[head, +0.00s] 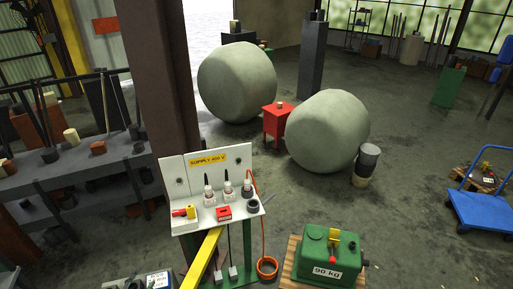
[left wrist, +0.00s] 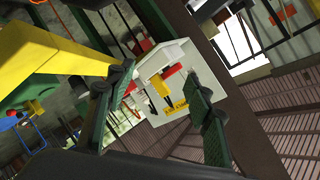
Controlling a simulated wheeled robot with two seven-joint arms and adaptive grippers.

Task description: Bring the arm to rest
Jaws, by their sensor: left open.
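My left gripper (left wrist: 155,112) shows in the left wrist view. Its two dark green padded fingers stand wide apart with nothing held between them. Beyond the fingers is the white supply panel (left wrist: 174,52), seen tilted, with yellow and red parts on it. In the head view the white panel (head: 176,176) carries a yellow sign reading "SUPPLY 400 V" (head: 207,160). I cannot make out my left gripper clearly in the head view. My right gripper is in neither view.
A green block marked 90 kg (head: 315,255) rests on a pallet. A dark column (head: 173,80) stands behind the panel. A blue cart (head: 485,212) is at right.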

